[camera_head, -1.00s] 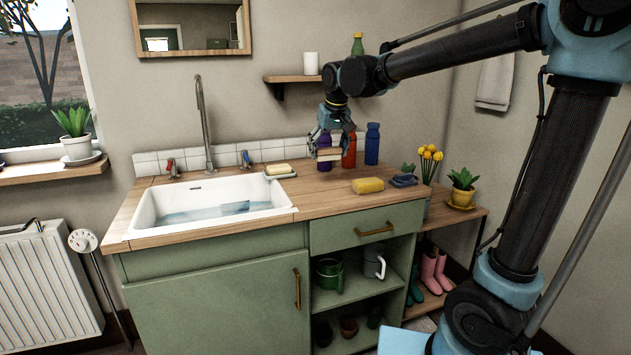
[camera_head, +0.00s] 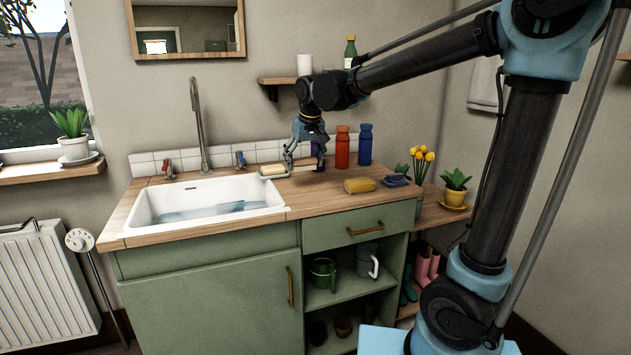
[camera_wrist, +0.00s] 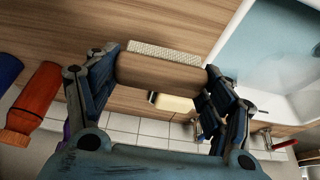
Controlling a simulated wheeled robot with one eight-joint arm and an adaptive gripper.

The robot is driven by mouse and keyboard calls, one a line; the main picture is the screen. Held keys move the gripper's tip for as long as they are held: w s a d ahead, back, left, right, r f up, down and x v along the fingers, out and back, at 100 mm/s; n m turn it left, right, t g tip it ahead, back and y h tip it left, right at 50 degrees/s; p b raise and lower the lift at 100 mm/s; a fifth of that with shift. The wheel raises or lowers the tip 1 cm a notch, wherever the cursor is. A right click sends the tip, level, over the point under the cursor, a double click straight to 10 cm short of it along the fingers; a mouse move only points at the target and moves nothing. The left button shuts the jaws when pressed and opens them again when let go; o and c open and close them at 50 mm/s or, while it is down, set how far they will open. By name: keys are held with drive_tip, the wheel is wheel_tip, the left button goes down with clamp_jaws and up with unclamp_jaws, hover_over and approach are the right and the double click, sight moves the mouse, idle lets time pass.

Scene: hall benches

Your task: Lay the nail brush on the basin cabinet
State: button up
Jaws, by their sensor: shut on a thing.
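The nail brush (camera_wrist: 160,72), with a brown wooden back and a strip of pale bristles, is between the fingers of my gripper (camera_wrist: 158,88) in the wrist view. In the head view, my gripper (camera_head: 304,160) is shut on the brush (camera_head: 304,163) just above the back of the worktop, right of the soap dish. The basin cabinet (camera_head: 205,305) is green with a wooden top (camera_head: 315,198) and a white sink. Wood lies beyond the brush in the wrist view. I cannot tell whether the brush touches the worktop.
A soap bar on a dish (camera_head: 274,172) lies close left of the gripper. Red (camera_head: 342,149) and blue (camera_head: 365,146) bottles stand to its right, a purple one partly behind it. A yellow sponge (camera_head: 360,186) lies front right. The front worktop is clear between sink and sponge.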

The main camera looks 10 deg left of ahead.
drive_tip(key=shift+f, duration=3.65)
drive_tip(key=o, duration=1.1)
